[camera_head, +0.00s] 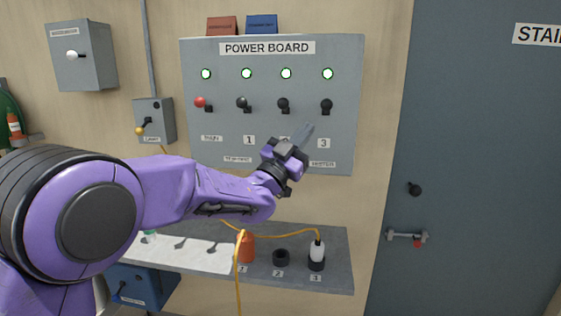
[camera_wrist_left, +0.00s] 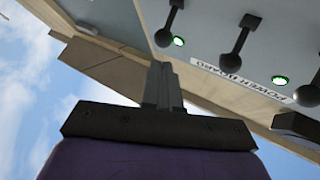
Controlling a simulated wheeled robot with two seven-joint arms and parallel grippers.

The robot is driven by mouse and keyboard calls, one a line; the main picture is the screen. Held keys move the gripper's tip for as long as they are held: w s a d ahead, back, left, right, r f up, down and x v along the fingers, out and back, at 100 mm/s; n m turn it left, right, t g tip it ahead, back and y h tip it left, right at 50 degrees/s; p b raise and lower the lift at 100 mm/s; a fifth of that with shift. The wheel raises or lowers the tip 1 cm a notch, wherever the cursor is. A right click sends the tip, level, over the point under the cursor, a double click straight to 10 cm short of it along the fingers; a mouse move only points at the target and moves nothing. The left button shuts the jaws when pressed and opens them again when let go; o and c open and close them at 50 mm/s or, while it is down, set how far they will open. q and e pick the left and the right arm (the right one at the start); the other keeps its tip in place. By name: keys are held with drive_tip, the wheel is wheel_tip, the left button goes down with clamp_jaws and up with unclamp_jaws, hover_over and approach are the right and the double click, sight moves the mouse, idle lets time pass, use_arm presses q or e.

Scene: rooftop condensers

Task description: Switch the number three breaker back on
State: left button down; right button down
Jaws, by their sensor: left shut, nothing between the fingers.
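The number three breaker (camera_head: 327,105) is the rightmost black-knobbed lever on the grey power board (camera_head: 345,135), above the label 3. Its knob is up, like the other levers, and the light above it (camera_head: 327,73) is lit. My left gripper (camera_head: 305,135) is shut and empty, in front of the board, below and left of that lever and apart from it in the picture. It partly hides the label 2. In the left wrist view its shut fingers (camera_wrist_left: 163,85) point toward the board; the leftmost lever there (camera_wrist_left: 170,25) looks like number three. My right gripper is not in view.
The red-knobbed main lever (camera_head: 200,103) and levers 1 (camera_head: 243,103) and 2 (camera_head: 283,104) stand left of three. A grey door (camera_head: 470,130) is at right.

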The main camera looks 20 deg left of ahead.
use_arm(q)
drive_tip(key=s+a+f+b, duration=0.2)
drive_tip(key=s+b, duration=0.1)
drive_tip(key=s, duration=0.4)
drive_tip(key=shift+s+a+f, duration=0.15)
drive_tip(key=shift+s+a, duration=0.05)
drive_tip(key=shift+s, duration=0.15)
drive_tip(key=shift+w, duration=0.1)
